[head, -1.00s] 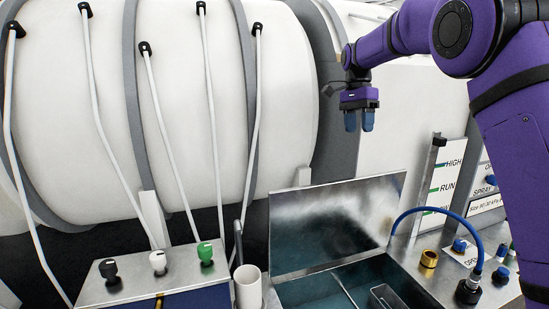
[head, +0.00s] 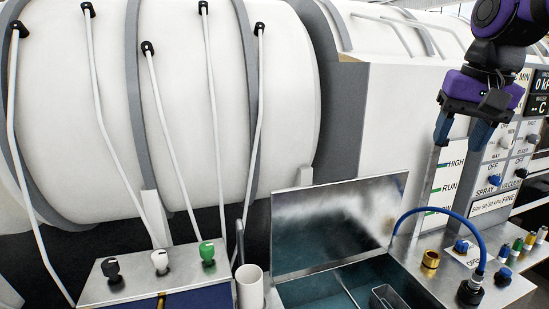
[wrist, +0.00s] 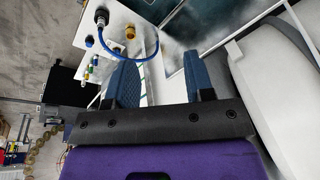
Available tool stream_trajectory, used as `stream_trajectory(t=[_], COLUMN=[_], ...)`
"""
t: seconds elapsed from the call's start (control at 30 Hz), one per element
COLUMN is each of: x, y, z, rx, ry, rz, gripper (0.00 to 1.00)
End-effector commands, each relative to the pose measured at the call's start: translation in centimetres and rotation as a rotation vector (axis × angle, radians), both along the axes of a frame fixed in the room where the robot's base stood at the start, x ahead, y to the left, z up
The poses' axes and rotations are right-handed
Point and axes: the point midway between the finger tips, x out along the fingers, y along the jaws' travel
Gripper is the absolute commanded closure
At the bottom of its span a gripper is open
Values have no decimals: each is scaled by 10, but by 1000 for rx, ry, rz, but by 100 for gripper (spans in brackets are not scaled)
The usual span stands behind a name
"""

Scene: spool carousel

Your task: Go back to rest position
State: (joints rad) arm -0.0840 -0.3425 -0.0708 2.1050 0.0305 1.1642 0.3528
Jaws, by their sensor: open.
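My gripper (head: 462,132) is at the upper right in the head view, fingers pointing down, in front of the white panel marked HIGH and RUN. Its two blue fingers are apart with nothing between them. In the wrist view my gripper (wrist: 165,82) shows the same spread, empty fingers. It is above the metal bench and touches nothing that I can see.
An open metal box (head: 335,225) with a raised lid stands below. A blue hose (head: 440,212) arches beside a brass fitting (head: 430,259). A control panel (head: 500,165) is close behind my gripper. A large white drum (head: 230,100) fills the left.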

Motion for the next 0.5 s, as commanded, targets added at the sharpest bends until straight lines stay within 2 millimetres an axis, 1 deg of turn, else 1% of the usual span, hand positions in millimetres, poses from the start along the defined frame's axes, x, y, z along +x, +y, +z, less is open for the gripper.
stream_trajectory(t=[0.03,0.1,0.3,0.4,0.5], x=[-17,-38,-91,-111,-125], y=[-1,-2,-3,-3,-3], z=[-4,-12,-40,-55,-66], rx=[-9,-25,-87,-119,-145], ry=[-28,-65,-166,-206,-235], rz=[28,73,197,248,284], gripper=[52,52,52,52,52])
